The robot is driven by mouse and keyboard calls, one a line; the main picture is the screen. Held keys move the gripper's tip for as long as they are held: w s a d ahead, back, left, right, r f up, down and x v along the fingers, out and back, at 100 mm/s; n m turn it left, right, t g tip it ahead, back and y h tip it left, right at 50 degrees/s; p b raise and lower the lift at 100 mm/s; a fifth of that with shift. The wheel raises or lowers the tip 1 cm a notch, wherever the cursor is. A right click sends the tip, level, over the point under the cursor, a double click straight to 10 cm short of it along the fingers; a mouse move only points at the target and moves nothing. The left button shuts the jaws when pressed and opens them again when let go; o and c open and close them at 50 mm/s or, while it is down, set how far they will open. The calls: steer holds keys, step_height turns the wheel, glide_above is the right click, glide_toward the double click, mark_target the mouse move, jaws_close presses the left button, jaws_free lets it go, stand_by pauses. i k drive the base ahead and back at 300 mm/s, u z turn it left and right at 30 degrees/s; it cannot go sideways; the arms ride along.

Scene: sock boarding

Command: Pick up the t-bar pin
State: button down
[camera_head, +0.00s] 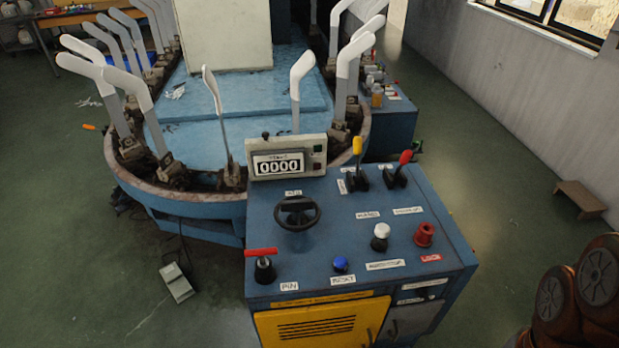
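The t-bar pin (262,254) has a red crossbar on a dark upright base. It stands upright at the front left of the blue control console (345,215), just behind a label reading PIN (289,286). Nothing touches it. My gripper does not show in the head view.
On the console are a black handwheel (297,211), a blue button (340,264), a white knob (380,237), a red knob (424,235), yellow and red levers, and a counter (287,158) reading 0000. Sock boards ring the machine behind. A foot pedal (176,283) lies left on open floor.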

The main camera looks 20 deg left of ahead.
mark_target(263, 263)
steer(key=u, duration=4.45)
steer(key=k, duration=0.45)
steer(key=z, duration=1.1)
